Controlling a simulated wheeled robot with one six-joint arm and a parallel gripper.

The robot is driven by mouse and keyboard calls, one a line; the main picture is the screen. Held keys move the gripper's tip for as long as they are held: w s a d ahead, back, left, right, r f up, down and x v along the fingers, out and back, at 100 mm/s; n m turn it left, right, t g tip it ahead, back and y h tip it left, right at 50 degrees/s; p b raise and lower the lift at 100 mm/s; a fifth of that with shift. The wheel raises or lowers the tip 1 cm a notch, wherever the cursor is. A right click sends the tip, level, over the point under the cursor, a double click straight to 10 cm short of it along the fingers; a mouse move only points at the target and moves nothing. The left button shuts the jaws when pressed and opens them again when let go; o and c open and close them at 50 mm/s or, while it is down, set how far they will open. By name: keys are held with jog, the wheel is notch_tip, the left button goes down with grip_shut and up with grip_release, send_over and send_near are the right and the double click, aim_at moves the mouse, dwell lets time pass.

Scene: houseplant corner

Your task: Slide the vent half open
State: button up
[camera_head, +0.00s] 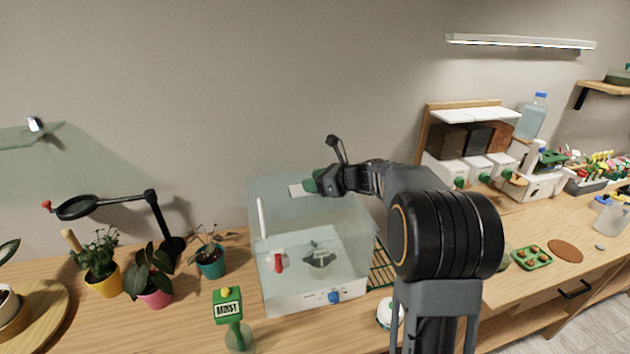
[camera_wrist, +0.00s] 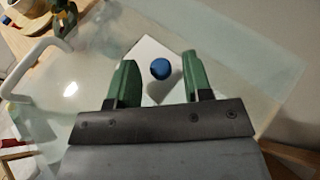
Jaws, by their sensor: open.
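The vent is a white slide plate (camera_head: 297,190) on top of the clear propagator box (camera_head: 290,220). In the wrist view the white plate (camera_wrist: 208,72) carries a round blue knob (camera_wrist: 160,69). My gripper (camera_head: 312,184) is over the box top, at the right end of the plate. In the wrist view my gripper (camera_wrist: 158,76) is open, with one green finger on each side of the blue knob. The fingers appear apart from the knob. I cannot tell how far the vent is open. In the head view the knob is hidden by my gripper.
A white bar handle (camera_head: 262,218) stands on the box's left side. Potted plants (camera_head: 150,275) and a magnifier lamp (camera_head: 152,205) stand to the left. A green-topped spray bottle (camera_head: 229,310) is in front. Dispensers (camera_head: 470,165) stand to the right.

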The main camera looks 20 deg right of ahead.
jog(key=shift+c, duration=0.4)
grip_shut()
jog(key=shift+d, duration=1.05)
jog(key=shift+o, duration=0.4)
grip_release()
jog(key=shift+a, duration=0.15)
jog(key=b+v, duration=0.1)
jog(key=v, duration=1.3)
jog(key=shift+a, duration=0.1)
